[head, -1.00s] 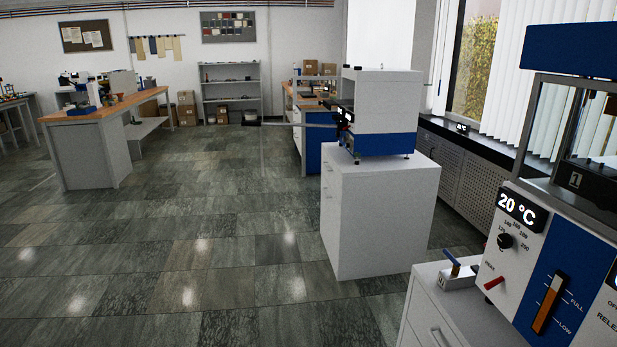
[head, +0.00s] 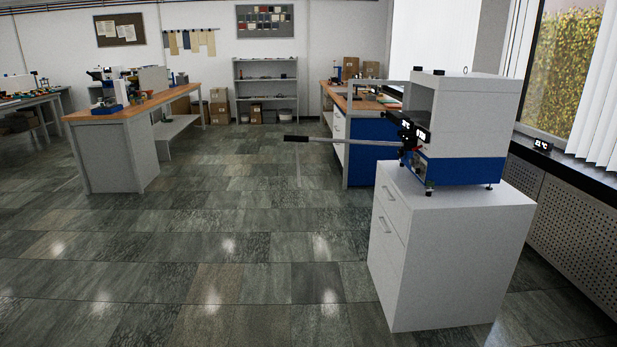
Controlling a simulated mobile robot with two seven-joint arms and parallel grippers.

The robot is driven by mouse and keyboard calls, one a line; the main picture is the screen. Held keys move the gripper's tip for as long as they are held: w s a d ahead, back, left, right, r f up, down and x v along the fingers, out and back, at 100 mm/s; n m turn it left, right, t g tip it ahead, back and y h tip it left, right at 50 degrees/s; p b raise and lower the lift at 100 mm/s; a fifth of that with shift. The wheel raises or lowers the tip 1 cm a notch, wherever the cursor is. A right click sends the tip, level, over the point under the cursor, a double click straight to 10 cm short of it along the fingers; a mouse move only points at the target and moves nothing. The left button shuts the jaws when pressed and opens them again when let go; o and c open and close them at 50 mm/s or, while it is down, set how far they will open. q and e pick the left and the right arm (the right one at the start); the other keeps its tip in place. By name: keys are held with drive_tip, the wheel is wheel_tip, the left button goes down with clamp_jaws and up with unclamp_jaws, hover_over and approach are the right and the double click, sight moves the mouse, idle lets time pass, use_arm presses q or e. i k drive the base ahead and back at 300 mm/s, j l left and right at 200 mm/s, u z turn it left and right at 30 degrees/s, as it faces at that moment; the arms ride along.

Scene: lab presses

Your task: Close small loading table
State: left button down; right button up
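A small white and blue press (head: 470,125) stands on a white drawer cabinet (head: 450,250) right of centre in the head view. A long grey bar with a black grip (head: 296,138) sticks out level to the left from its front. Black parts with small lit displays (head: 412,133) sit at the press's front left edge. The opening of the press faces left and is seen at a steep angle, so I cannot make out a loading table or whether it is out or in. Neither of my grippers is in view.
Open tiled floor (head: 210,275) lies ahead and left of the cabinet. A wooden-topped bench (head: 105,160) stands at left, and a blue and white bench (head: 365,150) behind the press. A perforated radiator cover (head: 575,230) runs along the window at right.

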sight(395, 117)
drive_tip(key=i+z, duration=0.15)
drive_tip(key=i, duration=0.65)
drive_tip(key=i+j+z, duration=0.1)
drive_tip(key=i, duration=0.7)
